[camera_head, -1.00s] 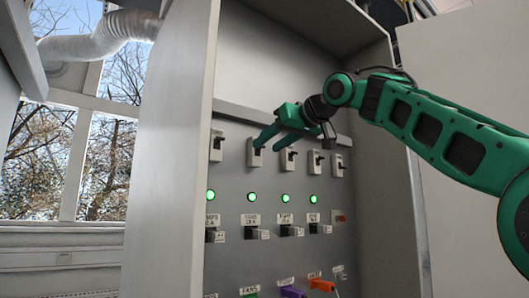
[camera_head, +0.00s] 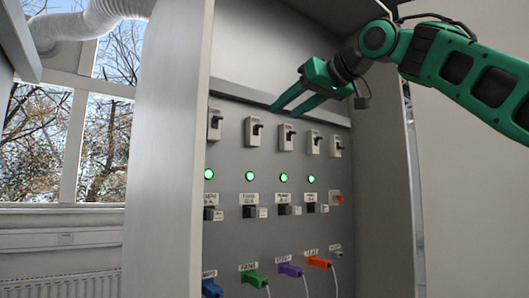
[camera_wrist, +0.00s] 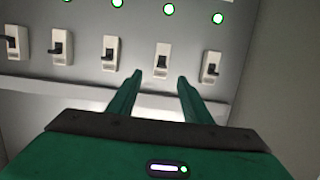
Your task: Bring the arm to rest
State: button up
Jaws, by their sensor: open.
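My gripper (camera_head: 284,107) is green, open and empty. In the head view it is in front of the cabinet's back panel, at the ledge above the row of switches, with its fingers pointing down and left. My green arm (camera_head: 450,68) reaches in from the upper right. In the wrist view the two fingers (camera_wrist: 160,80) stand apart with nothing between them. One breaker switch (camera_wrist: 162,62) shows just beyond the fingertips; I cannot tell whether they touch anything.
The grey cabinet's left wall (camera_head: 170,150) and right wall (camera_head: 388,180) flank the panel. Below the switches are several lit green lamps (camera_head: 283,177), small connectors, and blue, green, purple (camera_head: 291,270) and orange plugs with cables. A window (camera_head: 70,120) is at left.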

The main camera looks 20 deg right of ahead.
jog(key=s+d+f+m+g+h, duration=0.15)
jog(key=d+f, duration=0.25)
jog(key=f, duration=0.7)
jog(key=d+f+m+g+h, duration=0.15)
jog(key=d+f, duration=0.25)
jog(key=f, duration=0.7)
jog(key=d+f+m+g+h, duration=0.1)
jog(key=d+f+m+g, duration=0.25)
jog(key=f, duration=0.75)
jog(key=s+d+f+m+g, duration=0.1)
jog(key=s+f+g, duration=0.3)
jog(key=s+f, duration=1)
jog(key=s+d+f+m+g, duration=0.1)
jog(key=s+f+g, duration=0.3)
jog(key=s+f, duration=0.9)
notch_tip(320, 180, down, 7)
jog(key=shift+s+m+h, duration=0.3)
jog(key=shift+s+m, duration=0.1)
jog(key=shift+m, duration=0.35)
jog(key=shift+w+f, duration=0.25)
jog(key=shift+w, duration=0.45)
